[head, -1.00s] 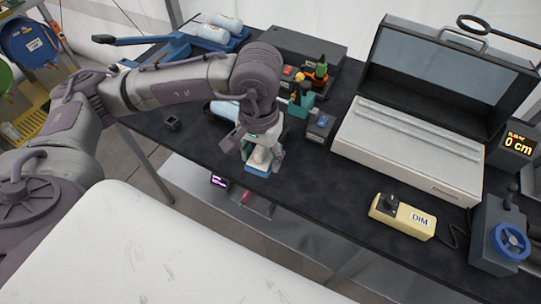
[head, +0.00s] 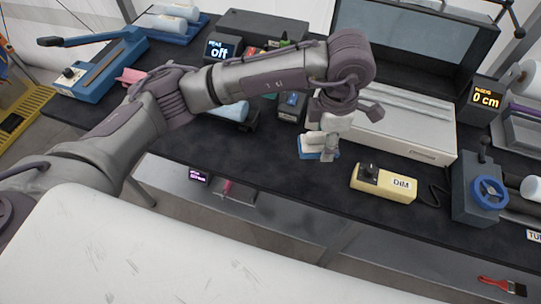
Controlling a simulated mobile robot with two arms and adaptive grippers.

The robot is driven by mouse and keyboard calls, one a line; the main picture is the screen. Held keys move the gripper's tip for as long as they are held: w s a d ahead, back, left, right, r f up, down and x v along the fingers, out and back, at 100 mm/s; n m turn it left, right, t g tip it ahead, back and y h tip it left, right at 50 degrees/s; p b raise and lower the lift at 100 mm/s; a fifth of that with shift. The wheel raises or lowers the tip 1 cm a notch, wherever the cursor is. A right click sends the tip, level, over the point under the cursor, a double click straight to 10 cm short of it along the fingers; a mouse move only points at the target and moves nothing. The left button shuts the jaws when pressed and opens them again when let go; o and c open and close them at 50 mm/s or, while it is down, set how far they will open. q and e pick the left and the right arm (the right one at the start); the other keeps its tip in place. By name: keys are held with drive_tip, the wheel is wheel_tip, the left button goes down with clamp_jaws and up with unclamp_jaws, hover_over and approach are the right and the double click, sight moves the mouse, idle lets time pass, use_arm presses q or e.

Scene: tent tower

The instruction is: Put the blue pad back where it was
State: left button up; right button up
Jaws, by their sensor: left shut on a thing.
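My left gripper (head: 319,150) points down over the black table, left of the yellow DIM box. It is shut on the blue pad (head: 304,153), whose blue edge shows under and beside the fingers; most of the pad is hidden. Whether the pad touches the table or hangs just above it, I cannot tell. My right gripper is not in view.
The yellow DIM box (head: 383,183) lies to the right of my gripper, with a grey case with an open lid (head: 411,131) behind. A grey device with a blue handwheel (head: 481,190) stands further right. The black table (head: 250,160) is clear left of the gripper.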

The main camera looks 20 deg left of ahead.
use_arm(q)
drive_tip(key=p, duration=0.5)
hover_over(274, 158)
wheel_tip(274, 158, down, 7)
drive_tip(key=shift+r, duration=0.1)
wheel_tip(274, 158, down, 4)
drive_tip(key=shift+r+p, duration=0.1)
drive_tip(key=shift+p, duration=0.55)
drive_tip(key=shift+f+b, duration=0.35)
drive_tip(key=shift+f, duration=0.05)
drive_tip(key=o, duration=1.1)
drive_tip(key=shift+r, duration=0.1)
drive_tip(key=shift+r, duration=0.1)
